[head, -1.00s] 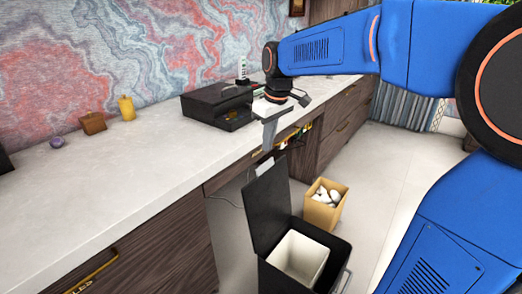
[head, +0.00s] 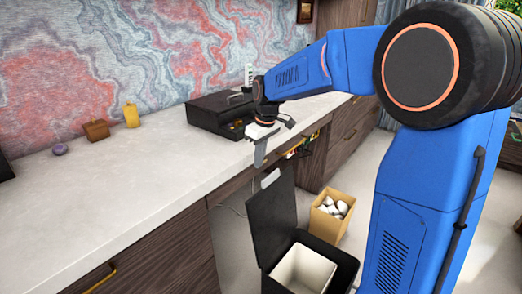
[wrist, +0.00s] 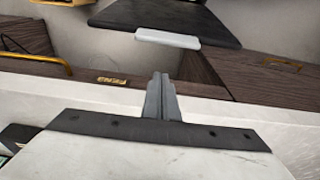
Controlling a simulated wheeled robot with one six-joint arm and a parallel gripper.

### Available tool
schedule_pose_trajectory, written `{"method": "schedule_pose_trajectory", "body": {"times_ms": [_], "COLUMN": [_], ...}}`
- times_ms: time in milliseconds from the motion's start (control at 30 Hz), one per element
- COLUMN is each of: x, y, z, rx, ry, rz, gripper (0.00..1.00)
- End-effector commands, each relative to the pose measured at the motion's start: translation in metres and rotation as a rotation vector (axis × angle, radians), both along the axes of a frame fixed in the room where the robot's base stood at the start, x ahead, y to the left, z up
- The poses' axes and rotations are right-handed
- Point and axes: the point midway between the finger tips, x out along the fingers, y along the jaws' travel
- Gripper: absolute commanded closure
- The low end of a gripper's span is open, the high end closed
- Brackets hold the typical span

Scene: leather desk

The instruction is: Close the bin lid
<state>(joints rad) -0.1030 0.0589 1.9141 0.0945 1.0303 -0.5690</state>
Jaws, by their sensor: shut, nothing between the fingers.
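The black bin (head: 338,268) stands on the floor in front of the counter, with a white inner bucket (head: 303,270) showing. Its black lid (head: 272,215) is open and stands upright on the bin's left side. A pale tab (head: 270,178) is at the lid's top edge. In the wrist view the lid (wrist: 165,18) and its pale tab (wrist: 167,38) are at the top. My gripper (head: 259,163) points down by the counter's front edge, just above and left of the lid's tab, apart from it. Its fingers (wrist: 160,82) are shut and empty.
The pale counter (head: 110,195) runs along the left, with a black machine (head: 215,112) behind my gripper. A box of white crumpled items (head: 329,217) stands on the floor behind the bin. Drawer handles (head: 100,279) stick out from the counter front.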

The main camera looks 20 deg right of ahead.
Motion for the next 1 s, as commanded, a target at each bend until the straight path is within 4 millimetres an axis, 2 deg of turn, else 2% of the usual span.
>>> {"method": "schedule_pose_trajectory", "body": {"times_ms": [167, 500, 1000], "x": [0.003, -0.025, -0.029], "y": [0.003, -0.019, -0.022], "z": [-0.028, -0.019, -0.018], "rx": [0.000, 0.000, 0.001], "ry": [0.002, 0.000, -0.002], "rz": [0.000, -0.001, -0.001], "gripper": [1.00, 1.00, 1.00]}}
